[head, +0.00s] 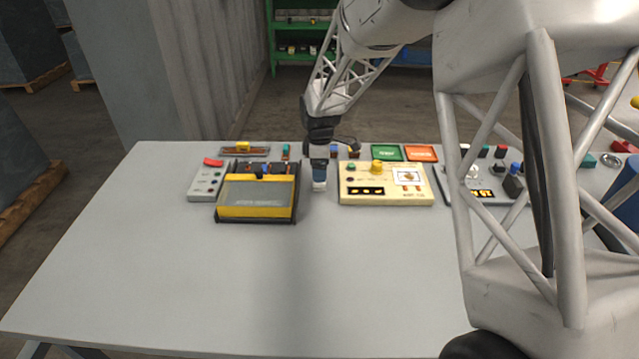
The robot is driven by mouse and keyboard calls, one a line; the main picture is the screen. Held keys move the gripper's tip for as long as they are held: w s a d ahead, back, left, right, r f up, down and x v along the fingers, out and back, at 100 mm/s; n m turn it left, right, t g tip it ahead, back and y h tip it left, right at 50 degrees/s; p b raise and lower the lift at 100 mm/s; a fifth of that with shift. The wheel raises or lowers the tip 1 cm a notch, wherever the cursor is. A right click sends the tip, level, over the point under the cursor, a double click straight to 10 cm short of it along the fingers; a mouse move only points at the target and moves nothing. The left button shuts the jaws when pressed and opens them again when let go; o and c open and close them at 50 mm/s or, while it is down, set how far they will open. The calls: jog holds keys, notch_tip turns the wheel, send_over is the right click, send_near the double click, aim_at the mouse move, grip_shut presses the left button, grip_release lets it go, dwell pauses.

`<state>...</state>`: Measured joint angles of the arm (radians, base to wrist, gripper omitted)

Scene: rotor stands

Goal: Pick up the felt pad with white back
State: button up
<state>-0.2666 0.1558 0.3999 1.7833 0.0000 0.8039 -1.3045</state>
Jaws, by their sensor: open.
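I cannot make out the felt pad with white back for certain in the head view. My gripper (319,184) points down over the table, in the gap between a yellow-and-black box and a cream panel. It is open. Its fingers are small here, and a blue-grey part with a pale lower end shows at its tip. I cannot tell whether that is part of the gripper or a separate thing, nor how high the tip is above the table.
The yellow-and-black box (255,211) stands left of the gripper, beside a grey control box (203,188). The cream panel (388,197) is close on the right. Green (387,153) and orange (421,153) trays lie behind it. The table's front (200,290) is clear.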

jog(key=shift+f, duration=0.2)
jog(key=shift+w+f, duration=0.1)
jog(key=shift+f, duration=2.4)
jog(key=shift+c, duration=0.2)
jog(key=c, duration=1)
